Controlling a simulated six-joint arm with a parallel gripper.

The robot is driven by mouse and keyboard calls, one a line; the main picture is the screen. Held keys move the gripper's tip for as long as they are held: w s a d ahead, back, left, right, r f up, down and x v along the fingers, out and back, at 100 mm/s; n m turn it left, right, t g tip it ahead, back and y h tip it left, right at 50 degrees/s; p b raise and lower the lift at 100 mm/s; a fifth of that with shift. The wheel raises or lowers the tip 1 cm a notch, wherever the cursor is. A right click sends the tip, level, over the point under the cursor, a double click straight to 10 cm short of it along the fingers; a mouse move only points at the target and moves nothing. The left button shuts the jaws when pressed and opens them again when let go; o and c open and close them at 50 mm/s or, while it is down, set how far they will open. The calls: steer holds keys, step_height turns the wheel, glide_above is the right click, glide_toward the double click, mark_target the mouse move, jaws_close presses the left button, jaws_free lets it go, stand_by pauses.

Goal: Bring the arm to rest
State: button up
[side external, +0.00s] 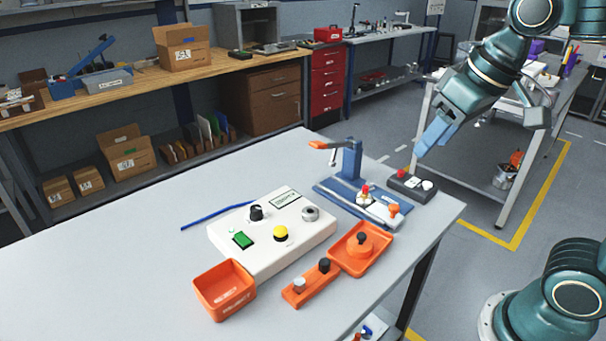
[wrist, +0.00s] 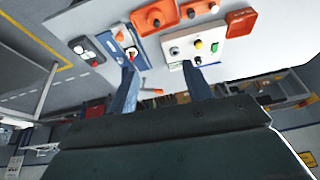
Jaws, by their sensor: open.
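My gripper (side external: 436,136) hangs in the air above the back right corner of the grey worktable (side external: 130,265), apart from everything on it. Its two blue fingers are spread with nothing between them, and in the wrist view the gripper (wrist: 158,70) frames the table's far side. My arm is raised at the right. A white control box (side external: 270,250) with a green switch, a yellow button and a black knob sits mid-table; it also shows in the wrist view (wrist: 176,50).
A blue clamp fixture (side external: 352,160) with an orange-tipped handle stands behind the box, beside a dark button box (side external: 400,188). An orange tray (side external: 345,266), orange knob holder (side external: 311,287) and orange bin (side external: 224,290) stand in front. The table's left side is mostly clear.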

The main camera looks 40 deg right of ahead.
steer(key=s+d+f+t, duration=0.1)
steer(key=s+f, duration=0.3)
steer(key=s, duration=0.3)
steer(key=shift+w+f, duration=0.1)
stand_by(0.9)
